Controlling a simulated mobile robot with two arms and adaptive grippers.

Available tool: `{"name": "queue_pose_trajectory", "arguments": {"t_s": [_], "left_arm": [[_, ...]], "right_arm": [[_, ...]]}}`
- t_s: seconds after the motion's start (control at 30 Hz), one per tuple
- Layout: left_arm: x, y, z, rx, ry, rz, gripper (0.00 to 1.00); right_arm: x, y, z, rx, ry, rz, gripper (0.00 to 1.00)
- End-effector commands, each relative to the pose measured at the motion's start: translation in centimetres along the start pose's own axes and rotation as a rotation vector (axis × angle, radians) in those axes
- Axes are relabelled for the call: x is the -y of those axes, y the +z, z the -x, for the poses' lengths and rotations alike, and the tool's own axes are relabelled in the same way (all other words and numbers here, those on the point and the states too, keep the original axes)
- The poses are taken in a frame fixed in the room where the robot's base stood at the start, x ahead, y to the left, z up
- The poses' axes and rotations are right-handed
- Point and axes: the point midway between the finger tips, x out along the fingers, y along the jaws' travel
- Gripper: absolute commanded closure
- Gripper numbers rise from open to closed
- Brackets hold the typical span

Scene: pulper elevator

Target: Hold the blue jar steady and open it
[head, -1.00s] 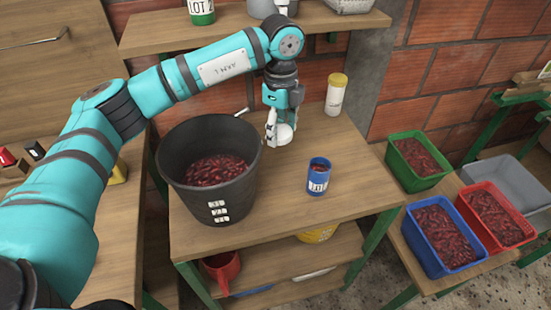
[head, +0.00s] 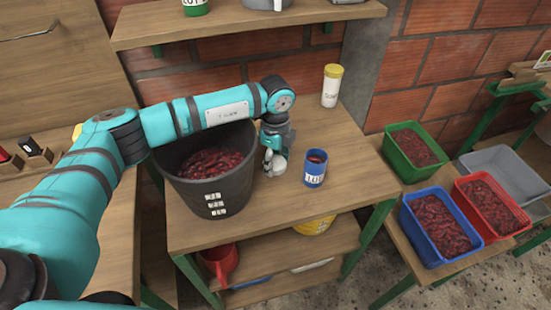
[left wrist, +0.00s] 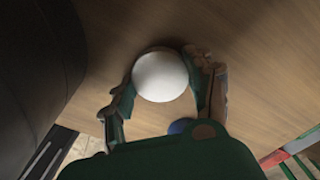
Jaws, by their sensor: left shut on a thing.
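The blue jar (head: 315,168) stands upright on the wooden table, with a white label on its side. Its top is open and dark red contents show inside. My left gripper (head: 273,161) is left of the jar, apart from it, between jar and bucket. It is shut on a white round thing (head: 278,165), which looks like a lid. In the left wrist view the white round thing (left wrist: 160,77) sits between the two fingers, and a small bit of blue (left wrist: 181,126) shows below it, mostly hidden. My right gripper is in neither view.
A large dark bucket (head: 205,190) of red cherries stands just left of my gripper. A white jar with a yellow lid (head: 332,86) stands at the table's back. Green (head: 395,165), blue (head: 417,236) and red (head: 517,224) crates are at the right. The table's front right is clear.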

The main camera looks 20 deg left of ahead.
Motion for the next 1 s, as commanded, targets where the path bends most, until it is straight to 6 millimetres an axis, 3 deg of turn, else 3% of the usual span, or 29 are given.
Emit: {"name": "queue_pose_trajectory", "arguments": {"t_s": [0.3, 0.33, 0.5, 0.87, 1.0], "left_arm": [[0.1, 0.0, -0.3, 0.000, -0.002, 0.000, 0.85], [0.1, 0.0, -0.3, 0.000, -0.002, 0.000, 0.45], [0.1, 0.0, -0.2, 0.000, -0.002, 0.000, 0.23], [0.1, 0.0, 0.4, 0.000, -0.004, 0.000, 0.23], [0.2, 0.0, 2.5, 0.000, -0.007, -0.001, 0.23]], "right_arm": [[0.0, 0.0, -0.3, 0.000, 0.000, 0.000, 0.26], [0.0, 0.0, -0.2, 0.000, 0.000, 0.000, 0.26], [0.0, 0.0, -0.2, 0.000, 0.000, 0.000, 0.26], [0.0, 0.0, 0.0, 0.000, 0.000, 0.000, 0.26], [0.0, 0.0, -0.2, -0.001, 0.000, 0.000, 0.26]]}}
